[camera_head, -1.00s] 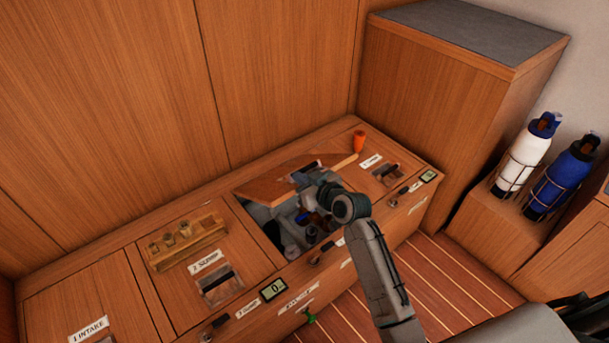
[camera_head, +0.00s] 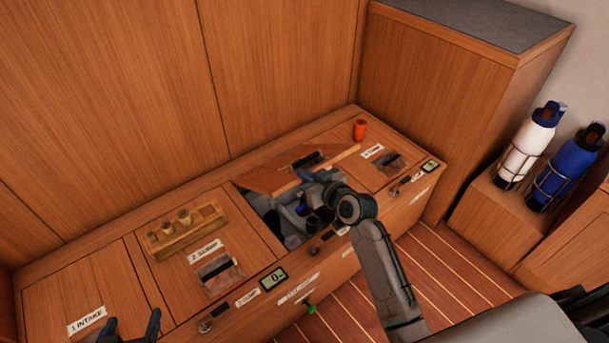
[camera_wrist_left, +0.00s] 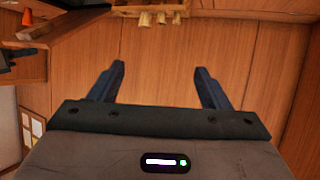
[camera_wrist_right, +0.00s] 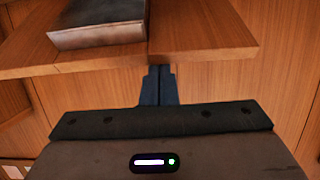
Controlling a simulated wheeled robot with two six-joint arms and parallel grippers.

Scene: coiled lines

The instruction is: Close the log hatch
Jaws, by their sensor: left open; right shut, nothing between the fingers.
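The wooden hatch lid (camera_head: 275,180) is raised and tilted over an open well (camera_head: 290,222) in the long locker top. The lid also shows in the right wrist view (camera_wrist_right: 205,45), with its metal-edged pull recess (camera_wrist_right: 95,30). My right gripper (camera_head: 308,178) is shut and empty at the lid's free edge. In the right wrist view its fingertips (camera_wrist_right: 158,72) are just below the board; contact cannot be told. My left gripper (camera_head: 132,325) is open and empty, low at the left over the intake end. Its spread fingers show in the left wrist view (camera_wrist_left: 160,85).
An orange cup (camera_head: 360,130) stands behind the lid at the right. A wooden rack with pegs (camera_head: 187,230) sits on the sump hatch. Grey fittings and dark parts lie in the well. White and blue bottles (camera_head: 528,145) stand at the far right.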

